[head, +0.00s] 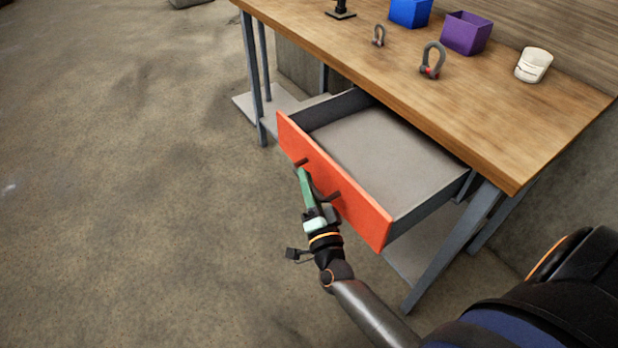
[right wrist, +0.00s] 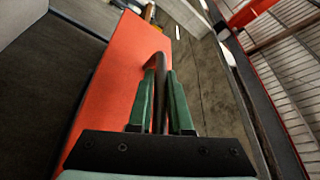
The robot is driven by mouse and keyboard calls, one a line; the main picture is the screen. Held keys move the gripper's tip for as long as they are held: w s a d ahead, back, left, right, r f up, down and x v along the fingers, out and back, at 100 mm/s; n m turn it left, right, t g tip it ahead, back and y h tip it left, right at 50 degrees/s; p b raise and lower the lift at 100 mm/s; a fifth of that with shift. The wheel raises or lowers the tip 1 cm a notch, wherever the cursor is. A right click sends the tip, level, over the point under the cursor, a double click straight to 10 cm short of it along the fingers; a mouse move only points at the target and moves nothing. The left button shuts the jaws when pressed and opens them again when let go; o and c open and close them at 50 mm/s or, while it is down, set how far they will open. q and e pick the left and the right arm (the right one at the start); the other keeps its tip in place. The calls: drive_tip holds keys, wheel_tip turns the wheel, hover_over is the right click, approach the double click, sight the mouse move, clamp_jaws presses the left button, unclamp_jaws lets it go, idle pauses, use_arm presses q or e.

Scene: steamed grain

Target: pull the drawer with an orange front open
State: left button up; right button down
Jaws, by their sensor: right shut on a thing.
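The drawer with an orange front (head: 345,195) hangs under the wooden table and is pulled far out, its grey bottom (head: 385,150) bare and empty. A dark bar handle (head: 331,196) is on the orange front. My right gripper (head: 304,176) is at the handle, in front of the drawer. In the right wrist view, the green fingers of the right gripper (right wrist: 160,95) are shut on the handle (right wrist: 158,62), beside the orange front (right wrist: 112,90). My left gripper is in neither view.
The wooden table top (head: 440,95) carries a blue bin (head: 410,12), a purple bin (head: 465,33), a white cup (head: 533,65) and two shackles (head: 433,60). A table leg (head: 452,245) stands right of the drawer. The floor (head: 130,200) to the left is clear.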

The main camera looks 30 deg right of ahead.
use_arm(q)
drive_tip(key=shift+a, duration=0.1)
use_arm(e)
drive_tip(key=shift+a, duration=0.2)
drive_tip(key=c, duration=0.8)
unclamp_jaws()
drive_tip(key=shift+c, duration=0.2)
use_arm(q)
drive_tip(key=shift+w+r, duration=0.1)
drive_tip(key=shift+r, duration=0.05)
use_arm(e)
drive_tip(key=shift+s, duration=0.1)
